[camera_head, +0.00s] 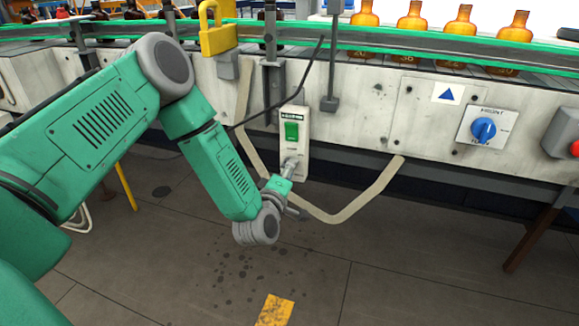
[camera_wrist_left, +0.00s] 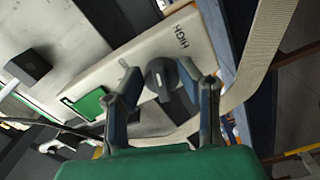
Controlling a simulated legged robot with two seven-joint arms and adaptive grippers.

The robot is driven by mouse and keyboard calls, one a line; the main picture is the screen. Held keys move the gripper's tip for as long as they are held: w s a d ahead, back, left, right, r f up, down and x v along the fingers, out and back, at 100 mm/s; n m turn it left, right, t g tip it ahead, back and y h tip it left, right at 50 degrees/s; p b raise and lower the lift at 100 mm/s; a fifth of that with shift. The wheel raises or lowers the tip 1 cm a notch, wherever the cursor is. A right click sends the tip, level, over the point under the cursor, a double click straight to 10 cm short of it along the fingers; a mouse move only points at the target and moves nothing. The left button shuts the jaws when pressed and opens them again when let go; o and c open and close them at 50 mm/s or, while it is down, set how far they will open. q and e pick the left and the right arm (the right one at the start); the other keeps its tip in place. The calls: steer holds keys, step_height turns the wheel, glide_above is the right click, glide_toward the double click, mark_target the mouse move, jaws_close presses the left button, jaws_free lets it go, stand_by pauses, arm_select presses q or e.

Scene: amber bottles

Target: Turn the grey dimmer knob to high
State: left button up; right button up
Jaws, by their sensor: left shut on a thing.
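The grey dimmer knob (camera_wrist_left: 160,76) sits on a pale upright control box (camera_head: 296,115), which also shows in the left wrist view (camera_wrist_left: 195,45). My left gripper (camera_head: 289,168) reaches the lower part of the box. In the left wrist view, the fingers of my left gripper (camera_wrist_left: 160,72) stand on both sides of the knob, shut on it. The word HIGH (camera_wrist_left: 185,32) is printed on the box beside the knob. In the head view the gripper mostly hides the knob. My right gripper is not in view.
A conveyor (camera_head: 400,44) with several amber bottles (camera_head: 410,18) runs above the panel. A blue rotary switch (camera_head: 483,130) is to the right. A yellow padlock (camera_head: 217,30) is upper left.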

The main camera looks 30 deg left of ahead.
arm_select(q)
steer(key=shift+s+d+f+m+p, duration=0.15)
steer(key=shift+f+m+p, duration=0.25)
steer(key=shift+m, duration=0.8)
steer(key=o, duration=1.1)
steer(key=shift+o, duration=0.2)
steer(key=shift+r, duration=0.1)
steer(key=v, duration=1.1)
steer(key=shift+s, duration=0.35)
